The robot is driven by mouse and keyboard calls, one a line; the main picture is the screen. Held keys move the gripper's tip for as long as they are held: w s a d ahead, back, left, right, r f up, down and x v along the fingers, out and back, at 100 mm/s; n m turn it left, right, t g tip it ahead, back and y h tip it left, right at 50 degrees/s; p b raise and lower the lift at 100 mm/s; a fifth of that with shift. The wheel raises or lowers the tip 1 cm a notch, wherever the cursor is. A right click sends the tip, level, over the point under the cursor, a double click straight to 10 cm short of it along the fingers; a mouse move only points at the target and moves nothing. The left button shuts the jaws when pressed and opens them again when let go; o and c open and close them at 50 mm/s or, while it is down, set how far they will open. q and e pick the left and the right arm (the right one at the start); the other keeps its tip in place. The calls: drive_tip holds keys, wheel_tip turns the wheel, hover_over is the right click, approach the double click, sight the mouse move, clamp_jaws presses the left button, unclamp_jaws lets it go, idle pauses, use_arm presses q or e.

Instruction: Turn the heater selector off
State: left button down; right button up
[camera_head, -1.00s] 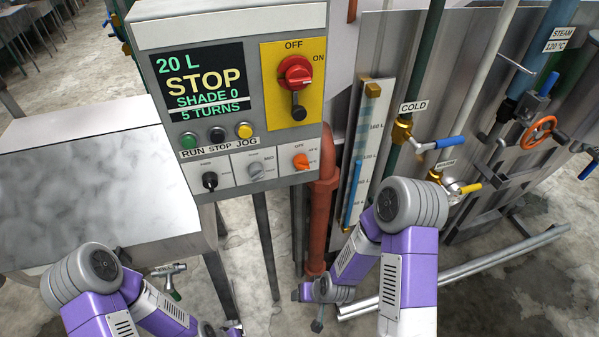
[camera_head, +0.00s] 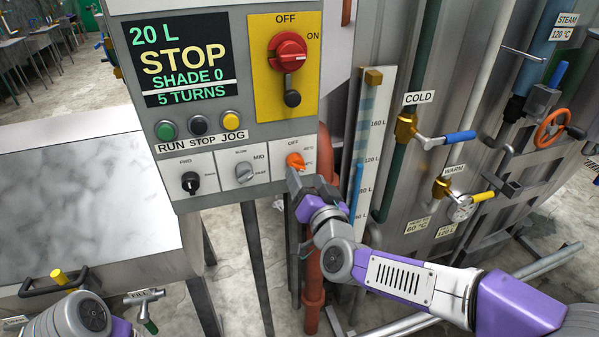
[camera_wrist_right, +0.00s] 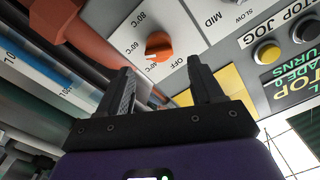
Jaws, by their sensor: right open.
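The heater selector (camera_head: 295,160) is an orange knob at the lower right of the grey control panel. It also shows in the right wrist view (camera_wrist_right: 159,45), with OFF and several temperature labels around it. Its white mark points away from OFF, towards the 40°C side. My right gripper (camera_head: 294,176) is just below the selector in the head view. In the right wrist view its two fingers (camera_wrist_right: 160,66) are apart and empty, with the selector just beyond the gap between them. I cannot tell whether a fingertip touches it. My left gripper is out of view.
The speed selector (camera_head: 244,171) and the black direction knob (camera_head: 190,182) sit left of the heater selector. A red main switch (camera_head: 288,52) is above. A rust-red pipe (camera_head: 314,286) and a level gauge (camera_head: 367,145) stand close to the right of the panel.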

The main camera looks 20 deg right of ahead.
sight(300, 167)
drive_tip(key=w+b, duration=0.1)
drive_tip(key=w, duration=0.4)
drive_tip(key=shift+w+a+f, duration=0.1)
drive_tip(key=shift+w+a, duration=0.05)
drive_tip(key=shift+w, duration=0.15)
drive_tip(key=shift+c, duration=0.4)
drive_tip(key=c, duration=1)
